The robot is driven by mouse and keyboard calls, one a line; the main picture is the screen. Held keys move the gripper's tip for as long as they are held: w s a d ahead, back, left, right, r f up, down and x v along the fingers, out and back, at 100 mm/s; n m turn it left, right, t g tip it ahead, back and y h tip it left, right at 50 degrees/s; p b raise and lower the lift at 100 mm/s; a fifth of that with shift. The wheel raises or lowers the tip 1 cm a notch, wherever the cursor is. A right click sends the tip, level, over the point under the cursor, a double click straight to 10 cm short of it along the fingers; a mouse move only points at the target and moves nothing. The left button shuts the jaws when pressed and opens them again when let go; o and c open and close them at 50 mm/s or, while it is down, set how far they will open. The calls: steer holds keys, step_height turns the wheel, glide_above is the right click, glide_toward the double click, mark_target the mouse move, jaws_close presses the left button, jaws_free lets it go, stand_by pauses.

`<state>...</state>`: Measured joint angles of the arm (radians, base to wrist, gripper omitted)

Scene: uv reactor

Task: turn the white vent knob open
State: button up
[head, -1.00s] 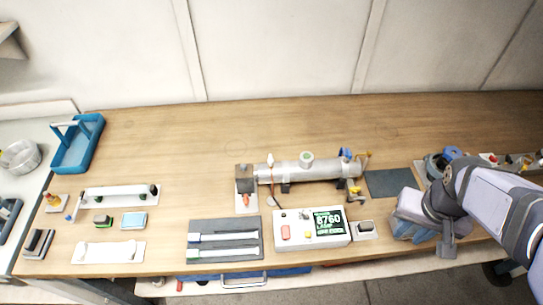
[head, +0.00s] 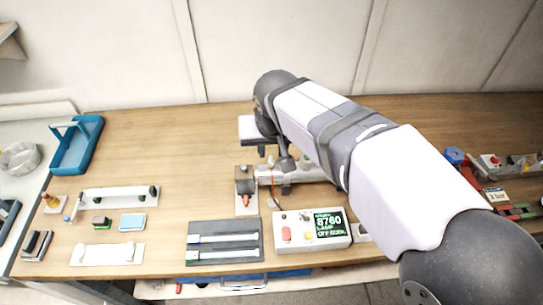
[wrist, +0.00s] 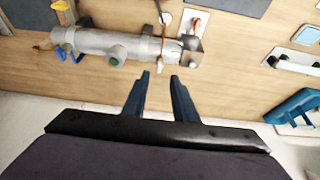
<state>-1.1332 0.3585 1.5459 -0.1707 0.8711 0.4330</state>
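The metal reactor tube (head: 300,175) lies on the bench, partly covered by my arm in the head view. A small pale upright knob (head: 270,161), which looks like the white vent knob, stands at the tube's left end.
The control box (head: 312,231) with a lit display stands in front of the tube. A dark tray (head: 224,254) with two pale rods lies to its left. A blue carrier (head: 77,145) stands at far left.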

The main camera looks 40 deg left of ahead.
mark_target(271, 160)
steer(key=shift+p+x, duration=1.1)
steer(key=shift+x, duration=2.4)
steer(key=shift+d, duration=0.1)
jaws_close()
